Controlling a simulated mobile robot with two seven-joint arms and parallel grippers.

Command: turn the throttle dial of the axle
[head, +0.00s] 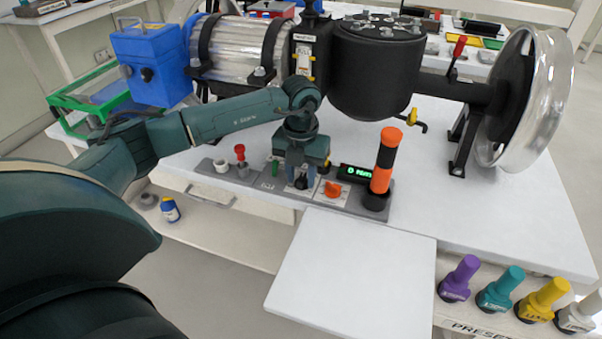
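The axle rig stands on the white table, with a clear cylinder, a black housing (378,70) and a chrome wheel (548,100) at its right end. A grey control panel (262,186) lies in front of it. On the panel a black knob (301,182) sits on a white plate, and an orange dial (332,189) sits to its right. I cannot tell which is the throttle dial. My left gripper (301,176) points down at the black knob, its fingers close around it. Whether they grip it is too small to tell. My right gripper is out of view.
The panel also holds a red-topped lever (240,157), a green-lit display (355,173) and an orange-black column (384,162). A blank white board (352,270) lies in front. Coloured pegs, including a purple one (459,278), stand at lower right. A blue box (151,66) is at left.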

